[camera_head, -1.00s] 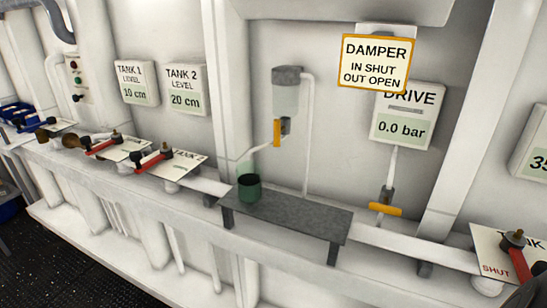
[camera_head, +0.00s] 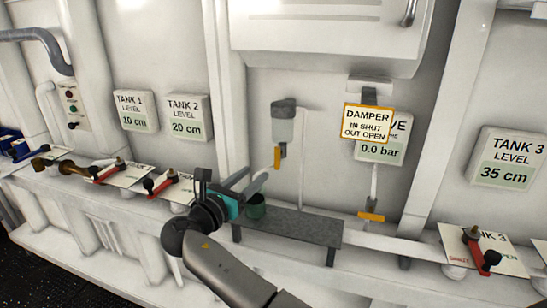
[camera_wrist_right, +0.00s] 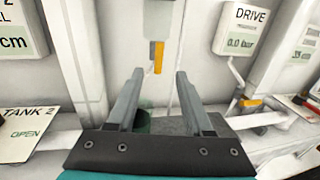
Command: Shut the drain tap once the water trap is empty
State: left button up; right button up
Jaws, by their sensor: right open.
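The water trap (camera_head: 284,124) hangs on the wall, a clear bowl under a grey cap. I cannot tell whether water stands in it. Below it is the drain tap with an orange handle (camera_head: 278,157) hanging upright. The handle also shows in the right wrist view (camera_wrist_right: 157,56), ahead of and between the fingertips. A green cup (camera_head: 256,206) stands on the grey shelf below, partly hidden by my gripper. My right gripper (camera_head: 257,179) is open and empty, lower left of the handle and apart from it. My left gripper is out of view.
The grey shelf (camera_head: 300,227) is bare right of the cup. A second orange-handled tap (camera_head: 371,216) sits under the drive gauge, which reads 0.0 bar. A damper sign (camera_head: 368,123) partly covers that gauge. Red tank levers stand left and right (camera_head: 475,250).

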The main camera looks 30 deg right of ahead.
aim_at(276, 155)
jog(key=x, duration=1)
jog(key=shift+w+d, duration=0.1)
jog(key=shift+d, duration=0.05)
jog(key=shift+f, duration=0.1)
grip_shut()
